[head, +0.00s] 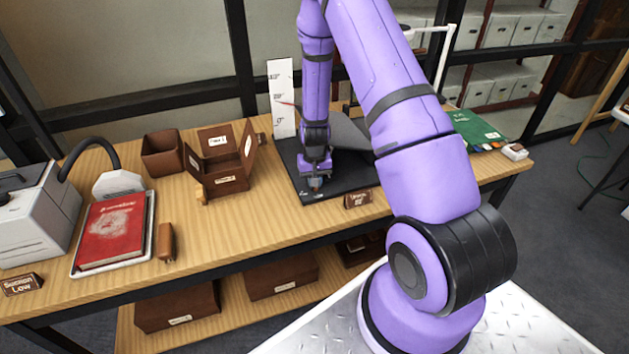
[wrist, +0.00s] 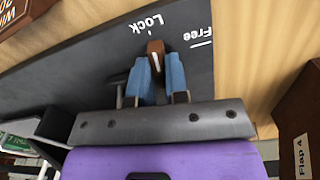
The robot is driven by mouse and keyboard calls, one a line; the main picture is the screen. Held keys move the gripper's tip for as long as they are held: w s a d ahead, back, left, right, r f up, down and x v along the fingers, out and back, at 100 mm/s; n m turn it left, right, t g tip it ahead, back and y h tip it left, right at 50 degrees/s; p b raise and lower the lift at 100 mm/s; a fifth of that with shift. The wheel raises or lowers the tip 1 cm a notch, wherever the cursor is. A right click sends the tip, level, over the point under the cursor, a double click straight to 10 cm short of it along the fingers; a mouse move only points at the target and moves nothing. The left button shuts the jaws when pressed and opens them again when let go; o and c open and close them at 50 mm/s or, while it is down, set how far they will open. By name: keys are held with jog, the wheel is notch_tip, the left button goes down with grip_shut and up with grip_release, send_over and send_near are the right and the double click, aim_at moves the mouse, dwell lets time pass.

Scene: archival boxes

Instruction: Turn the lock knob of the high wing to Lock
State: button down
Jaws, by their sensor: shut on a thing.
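My gripper (head: 315,183) points down at the near left part of a dark book-cradle-like board (head: 345,190). In the wrist view its blue fingertips (wrist: 157,78) are shut on a brown lock knob (wrist: 155,48) with a white line. The white line points roughly toward the Lock mark (wrist: 148,24); the Free mark (wrist: 200,34) is to its right. The fingers hide the knob's lower part. In the head view my gripper hides the knob. A raised dark wing (head: 347,135) tilts up behind and right of my gripper.
A small brown sign (head: 357,198) stands at the board's front edge. An open brown box with flaps (head: 225,178) is to the left; a Flap 4 label (wrist: 301,155) shows close by in the wrist view. A white scale post (head: 282,98) stands behind.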

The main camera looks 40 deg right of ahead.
dwell(0.4)
jog(key=c, duration=1.1)
grip_release()
notch_tip(320, 180, up, 11)
jog(key=shift+f, duration=0.1)
